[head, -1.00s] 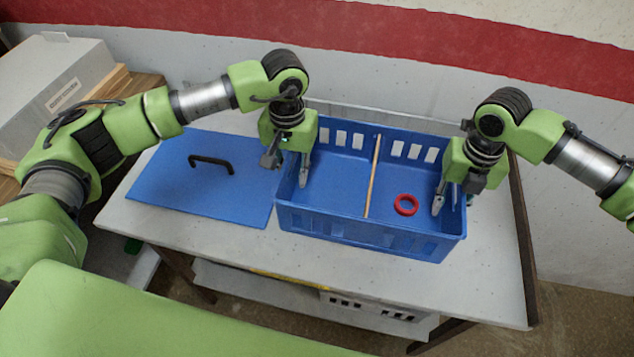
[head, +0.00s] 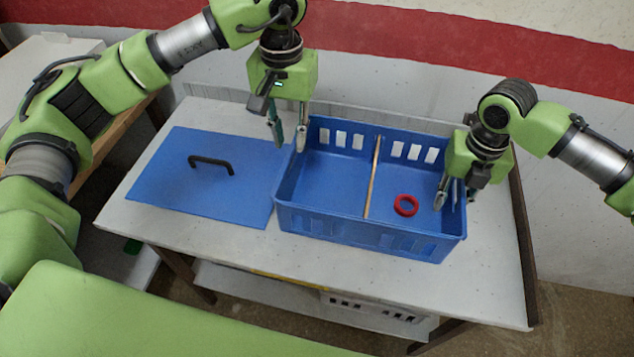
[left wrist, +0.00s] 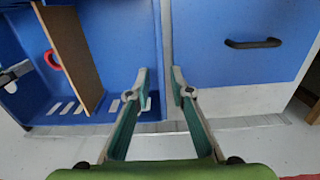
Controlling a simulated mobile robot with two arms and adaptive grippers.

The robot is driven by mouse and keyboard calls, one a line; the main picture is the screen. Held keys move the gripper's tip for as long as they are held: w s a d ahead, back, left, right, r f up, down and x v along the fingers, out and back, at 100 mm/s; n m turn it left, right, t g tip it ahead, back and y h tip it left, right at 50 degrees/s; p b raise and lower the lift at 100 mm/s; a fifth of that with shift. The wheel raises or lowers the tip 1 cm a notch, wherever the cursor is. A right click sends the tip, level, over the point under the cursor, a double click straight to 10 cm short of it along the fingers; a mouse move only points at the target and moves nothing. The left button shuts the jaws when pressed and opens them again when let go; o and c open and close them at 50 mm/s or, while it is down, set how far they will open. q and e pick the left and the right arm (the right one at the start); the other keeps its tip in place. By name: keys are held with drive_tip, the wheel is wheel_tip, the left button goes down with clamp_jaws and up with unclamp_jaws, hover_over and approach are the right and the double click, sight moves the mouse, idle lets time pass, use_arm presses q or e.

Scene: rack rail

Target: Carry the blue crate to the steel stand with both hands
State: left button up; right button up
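The blue crate (head: 340,228) stands on the pale table at its right half. It is open on top, with a thin brown divider and a red ring inside. My left gripper (head: 288,143) is open and empty, above the crate's left wall, its fingertips at about rim height or higher. In the left wrist view its two fingers (left wrist: 163,92) stand apart, with the crate's wall (left wrist: 166,30) beyond them. My right gripper (head: 455,197) is at the crate's right wall, one finger inside and the other outside, apparently spread. I cannot make out a steel stand.
A blue panel (head: 170,190) with a black handle (head: 211,164) lies on the table (head: 250,245) left of the crate. The red ring (head: 405,205) lies in the right compartment beside the divider (head: 373,180). A white wall with a red band stands behind.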

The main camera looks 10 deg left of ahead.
wheel_tip(320, 180, up, 10)
drive_tip(key=shift+r, duration=0.15)
idle(0.7)
